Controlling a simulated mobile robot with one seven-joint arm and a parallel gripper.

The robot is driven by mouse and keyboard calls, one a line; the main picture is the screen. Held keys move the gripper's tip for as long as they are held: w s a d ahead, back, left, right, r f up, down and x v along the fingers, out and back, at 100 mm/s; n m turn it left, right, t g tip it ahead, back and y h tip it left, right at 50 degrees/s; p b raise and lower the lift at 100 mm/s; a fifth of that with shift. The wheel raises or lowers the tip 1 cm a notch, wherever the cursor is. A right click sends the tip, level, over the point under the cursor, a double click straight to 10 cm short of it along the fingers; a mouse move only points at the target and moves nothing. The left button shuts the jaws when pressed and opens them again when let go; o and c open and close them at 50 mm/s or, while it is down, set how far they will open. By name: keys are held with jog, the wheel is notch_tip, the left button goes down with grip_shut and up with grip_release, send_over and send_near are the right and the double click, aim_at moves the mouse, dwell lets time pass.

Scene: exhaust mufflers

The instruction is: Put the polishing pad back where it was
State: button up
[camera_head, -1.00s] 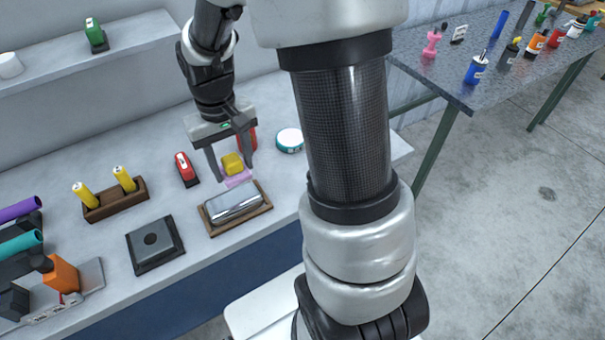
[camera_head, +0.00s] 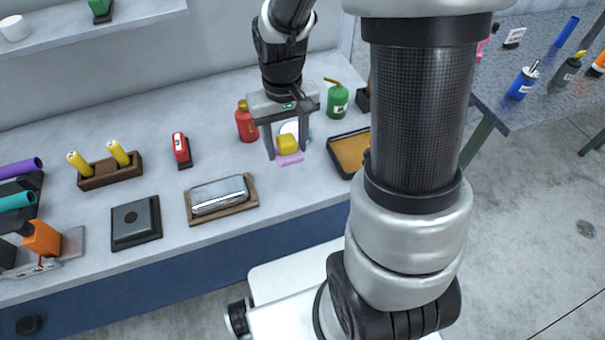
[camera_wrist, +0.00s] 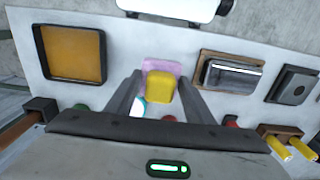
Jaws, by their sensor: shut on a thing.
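The polishing pad, a pink sole with a yellow grip block (camera_head: 287,144), is between the two fingers of my gripper (camera_head: 288,157). My gripper is shut on the yellow block, and the pink sole hangs below it, over the bench. In the wrist view the pad (camera_wrist: 160,88) shows between the fingers. A dark-framed tray with a tan-orange floor (camera_head: 352,153) lies on the bench just right of my gripper. It also shows at the upper left of the wrist view (camera_wrist: 73,54). Its visible floor looks empty.
Left of my gripper, a shiny muffler (camera_head: 219,194) rests in a wooden cradle. A red bottle (camera_head: 246,123), a green can (camera_head: 337,97) and a white-and-teal round tin (camera_head: 290,129) stand behind or beside my gripper. My forearm hides the bench's right end.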

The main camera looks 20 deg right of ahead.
jog(key=shift+d+f, duration=0.1)
jog(key=shift+d, duration=0.1)
notch_tip(320, 180, down, 10)
jog(key=shift+r+b, duration=0.1)
jog(key=shift+b, duration=0.5)
jog(key=shift+f, duration=0.2)
jog(key=o, duration=1)
